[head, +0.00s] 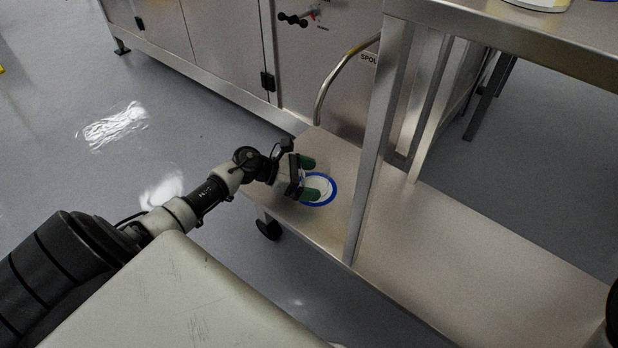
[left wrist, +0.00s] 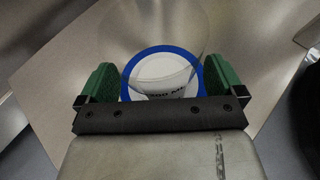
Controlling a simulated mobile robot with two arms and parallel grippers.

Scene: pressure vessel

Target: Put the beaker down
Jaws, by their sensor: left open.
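The beaker, with a blue ring and a pale inside, is on the lower metal shelf (head: 440,248) in the head view (head: 332,188). In the left wrist view the beaker (left wrist: 162,68) shows its blue ring, some dark lettering and clear, see-through walls. My left gripper (head: 309,178) is open, with its green fingers on either side of the beaker. The left wrist view shows a finger to the left and to the right of it, and I cannot tell whether either touches. The gripper hides part of the beaker. My right gripper is not in view.
An upright metal post (head: 378,140) stands just right of the beaker. The upper metal table (head: 520,30) overhangs at the top right. A curved metal handle (head: 330,82) and steel cabinets (head: 230,45) are behind. The shelf right of the post is bare.

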